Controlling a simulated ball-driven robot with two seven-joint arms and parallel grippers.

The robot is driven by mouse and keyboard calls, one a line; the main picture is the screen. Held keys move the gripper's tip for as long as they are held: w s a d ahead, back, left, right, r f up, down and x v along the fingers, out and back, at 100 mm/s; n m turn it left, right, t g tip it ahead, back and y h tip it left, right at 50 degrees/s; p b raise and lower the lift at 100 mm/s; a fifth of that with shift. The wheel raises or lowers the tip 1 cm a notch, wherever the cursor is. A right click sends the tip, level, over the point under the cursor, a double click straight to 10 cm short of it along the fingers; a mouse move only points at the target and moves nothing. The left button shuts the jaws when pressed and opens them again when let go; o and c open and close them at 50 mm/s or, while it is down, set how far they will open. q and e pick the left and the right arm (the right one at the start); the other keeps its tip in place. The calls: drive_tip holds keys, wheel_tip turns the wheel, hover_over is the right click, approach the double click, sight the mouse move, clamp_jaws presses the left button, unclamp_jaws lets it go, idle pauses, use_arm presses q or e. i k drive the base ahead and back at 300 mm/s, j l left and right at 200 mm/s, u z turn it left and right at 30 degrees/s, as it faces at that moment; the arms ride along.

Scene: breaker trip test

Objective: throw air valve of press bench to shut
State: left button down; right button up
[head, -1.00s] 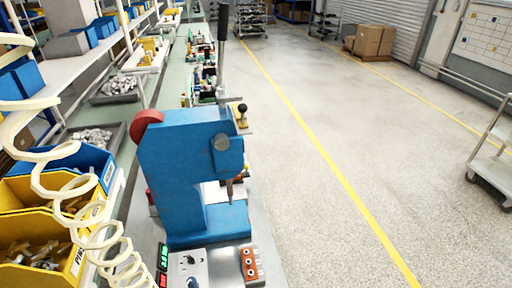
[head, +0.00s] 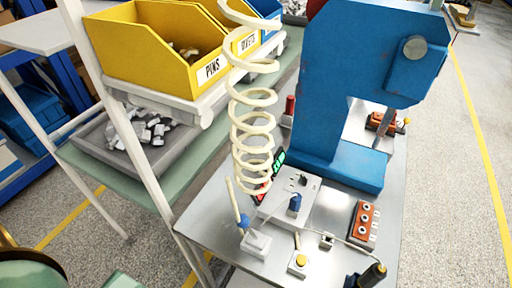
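The blue press (head: 330,90) stands on the grey metal bench top (head: 215,215). A cream coiled hose (head: 250,130) hangs down in front of the press's left side. Neither of my grippers is in view.
A yellow bin marked PINS (head: 150,50) sits on the left shelf above a grey tray of parts (head: 175,140). Open floor (head: 445,200) lies right.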

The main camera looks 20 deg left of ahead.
sight(244, 223)
drive_tip(key=u, duration=0.9)
